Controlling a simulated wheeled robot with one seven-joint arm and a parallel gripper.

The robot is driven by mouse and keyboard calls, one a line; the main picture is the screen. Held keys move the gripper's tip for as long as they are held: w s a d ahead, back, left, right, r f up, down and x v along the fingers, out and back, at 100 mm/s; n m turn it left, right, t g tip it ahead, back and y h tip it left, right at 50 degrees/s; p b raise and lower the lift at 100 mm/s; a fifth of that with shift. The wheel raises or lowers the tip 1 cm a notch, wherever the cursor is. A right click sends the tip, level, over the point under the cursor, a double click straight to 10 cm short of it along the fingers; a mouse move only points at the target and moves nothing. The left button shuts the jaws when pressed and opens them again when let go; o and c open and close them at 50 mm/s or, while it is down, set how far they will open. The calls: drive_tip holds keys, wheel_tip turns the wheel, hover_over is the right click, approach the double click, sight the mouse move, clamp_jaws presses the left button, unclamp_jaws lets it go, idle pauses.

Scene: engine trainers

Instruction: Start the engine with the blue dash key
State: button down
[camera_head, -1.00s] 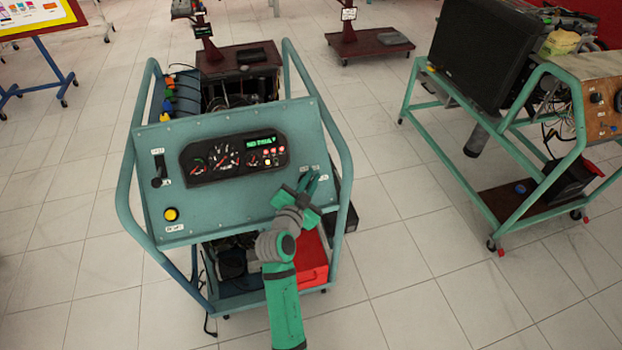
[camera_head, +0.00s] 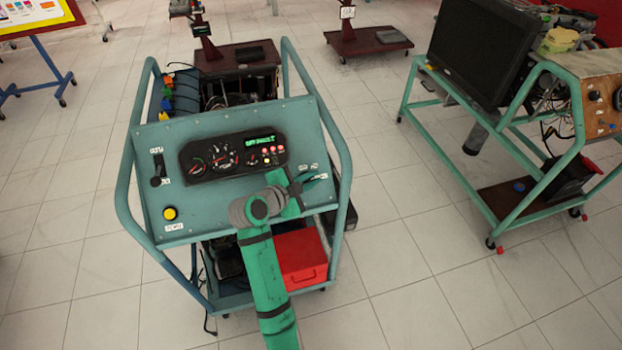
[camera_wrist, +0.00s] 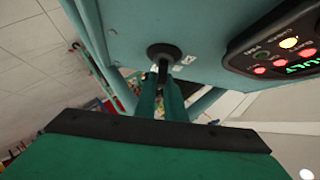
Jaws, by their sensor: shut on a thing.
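The blue-teal dash (camera_head: 225,205) stands tilted on a wheeled trainer frame. Its black gauge cluster (camera_head: 232,156) has a lit green display and lit warning lamps. In the wrist view the round black ignition lock (camera_wrist: 163,51) sits in the panel, with a dark key (camera_wrist: 163,70) standing out from it. My gripper (camera_head: 305,183) is at the dash's right side, its green fingers shut on the key. The fingers also show in the wrist view (camera_wrist: 162,92), just in front of the lock. They hide much of the key, and its exact turn cannot be told.
A black switch (camera_head: 157,168) and a yellow button (camera_head: 170,213) are on the dash's left side. Teal tube rails (camera_head: 335,155) flank the dash. A red box (camera_head: 300,257) sits below. Another trainer (camera_head: 500,110) stands at the right, with open tiled floor between.

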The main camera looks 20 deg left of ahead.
drive_tip(key=shift+f, duration=0.1)
drive_tip(key=c, duration=1.8)
unclamp_jaws()
drive_tip(key=shift+c, duration=0.2)
drive_tip(key=v, duration=1.1)
